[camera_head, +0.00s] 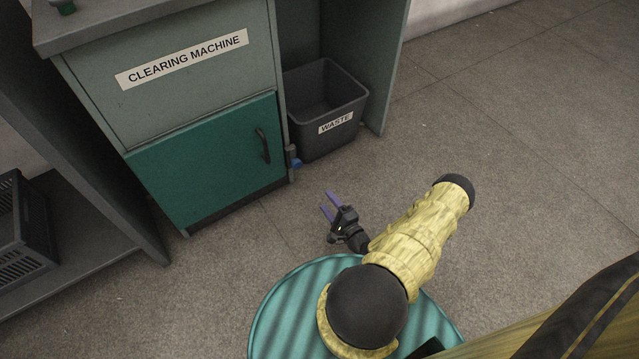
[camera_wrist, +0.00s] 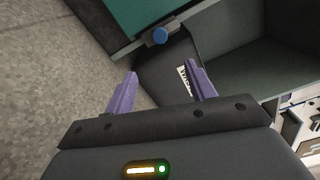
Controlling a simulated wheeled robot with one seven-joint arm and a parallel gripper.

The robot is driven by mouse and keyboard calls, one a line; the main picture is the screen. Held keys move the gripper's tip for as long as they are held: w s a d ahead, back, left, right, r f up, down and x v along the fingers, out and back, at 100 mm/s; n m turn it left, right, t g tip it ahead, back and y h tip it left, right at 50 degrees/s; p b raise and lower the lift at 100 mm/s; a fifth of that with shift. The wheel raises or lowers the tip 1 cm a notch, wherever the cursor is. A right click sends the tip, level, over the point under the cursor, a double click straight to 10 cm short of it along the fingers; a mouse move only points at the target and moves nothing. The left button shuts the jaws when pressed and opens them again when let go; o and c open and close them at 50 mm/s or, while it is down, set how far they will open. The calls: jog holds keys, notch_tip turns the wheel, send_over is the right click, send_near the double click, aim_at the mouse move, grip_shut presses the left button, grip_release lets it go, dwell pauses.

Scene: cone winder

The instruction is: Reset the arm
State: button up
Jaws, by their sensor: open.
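My gripper (camera_head: 328,206) is open, with two purple fingers and nothing between them. It is at the end of my yellow-sleeved arm, above the floor in front of the clearing machine (camera_head: 200,70). The wrist view shows both fingertips (camera_wrist: 163,82) apart, pointing toward the waste bin and the cabinet's lower corner. The gripper appears clear of the cabinet and bin. My arm is bent, with its dark round joint over my teal round base.
The dark waste bin (camera_head: 318,135) stands in the bay right of the teal cabinet door (camera_head: 215,160), which looks shut. A blue knob (camera_head: 296,163) sits at the door's edge. A black crate (camera_head: 22,230) is at the left. Open floor (camera_head: 520,170) lies to the right.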

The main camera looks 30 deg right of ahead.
jog(key=shift+r, duration=0.1)
jog(key=w+a+r+n+g+p, duration=0.1)
jog(key=w+r+n+g+p, duration=0.15)
jog(key=r+n+g, duration=0.4)
jog(key=w+a+r+n+g+p, duration=0.1)
jog(key=w+r+n+p, duration=0.2)
jog(key=r, duration=0.7)
jog(key=w+a+r+n+g+p, duration=0.2)
jog(key=r+n+g+p, duration=0.15)
jog(key=r+n, duration=0.35)
jog(key=s+a+r+n+g+p, duration=0.1)
jog(key=s+a+r+p, duration=0.1)
jog(key=s+a+r, duration=0.5)
jog(key=s+a+r+n+g+p, duration=0.2)
jog(key=s+a+r, duration=0.1)
jog(key=r, duration=0.8)
jog(key=s+a+r+n+g+p, duration=0.1)
jog(key=s+a+r+p, duration=0.2)
jog(key=s+a+r, duration=0.5)
jog(key=w+d+r+p, duration=0.1)
jog(key=r+p, duration=1.7)
jog(key=r, duration=0.1)
jog(key=w+d+r+p, duration=0.1)
jog(key=d+r+p, duration=0.1)
jog(key=r+p, duration=1.6)
jog(key=shift+w+d+r+h+p, duration=0.3)
jog(key=shift+r+p, duration=0.1)
jog(key=shift+r, duration=0.35)
